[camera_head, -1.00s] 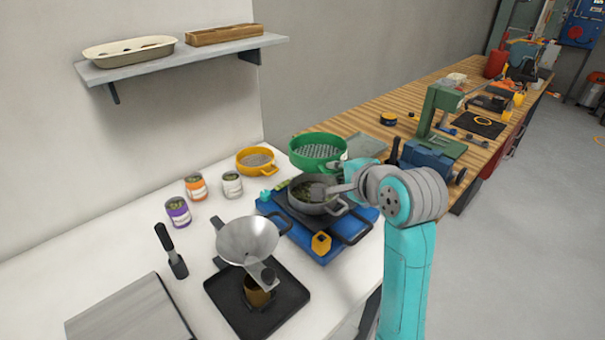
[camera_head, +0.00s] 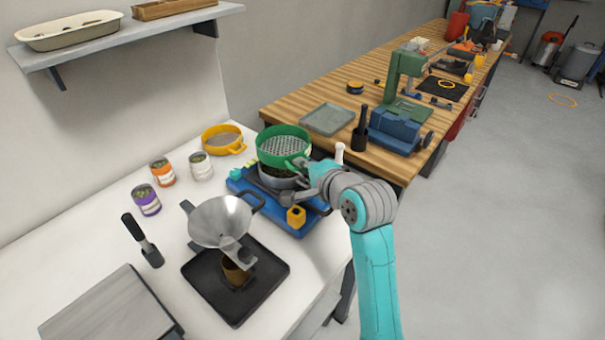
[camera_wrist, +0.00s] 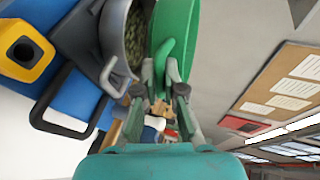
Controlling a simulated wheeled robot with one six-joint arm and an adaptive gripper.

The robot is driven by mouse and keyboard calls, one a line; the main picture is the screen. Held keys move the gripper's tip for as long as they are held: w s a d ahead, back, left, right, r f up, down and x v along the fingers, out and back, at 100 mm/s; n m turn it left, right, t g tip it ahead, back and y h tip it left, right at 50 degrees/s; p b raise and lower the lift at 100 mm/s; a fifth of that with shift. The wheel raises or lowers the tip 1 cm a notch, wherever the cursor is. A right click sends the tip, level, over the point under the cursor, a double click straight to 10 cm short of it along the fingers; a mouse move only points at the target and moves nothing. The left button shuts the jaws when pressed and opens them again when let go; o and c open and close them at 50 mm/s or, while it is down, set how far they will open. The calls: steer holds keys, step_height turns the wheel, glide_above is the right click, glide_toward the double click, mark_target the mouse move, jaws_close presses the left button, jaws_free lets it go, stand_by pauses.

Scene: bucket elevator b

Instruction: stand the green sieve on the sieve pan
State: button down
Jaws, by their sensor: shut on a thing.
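The green sieve (camera_head: 285,150) is a round pan with a perforated grey floor and side handles. My gripper (camera_head: 304,167) is shut on its near handle. The wrist view shows the fingers (camera_wrist: 165,98) closed at the handle below the green wall (camera_wrist: 178,35). The sieve is held roughly level over the grey sieve pan (camera_head: 280,183), which has dark green bits inside. In the wrist view the pan wall (camera_wrist: 112,38) is close beside the sieve, with the bits visible between them. I cannot tell whether the rims touch. The sieve hides most of the pan in the head view.
The pan stands on a blue base (camera_head: 299,224) with a yellow block (camera_head: 296,216). A yellow sieve (camera_head: 222,139), several cans, and a metal funnel (camera_head: 222,222) on a black tray (camera_head: 207,296) are nearby. A wooden bench (camera_head: 290,99) stands behind.

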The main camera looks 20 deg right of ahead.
steer(key=shift+f, duration=1.15)
steer(key=shift+f, duration=0.3)
steer(key=c, duration=1.3)
jaws_free()
steer(key=shift+r, duration=0.35)
steer(key=v, duration=1.2)
steer(key=shift+f, duration=0.1)
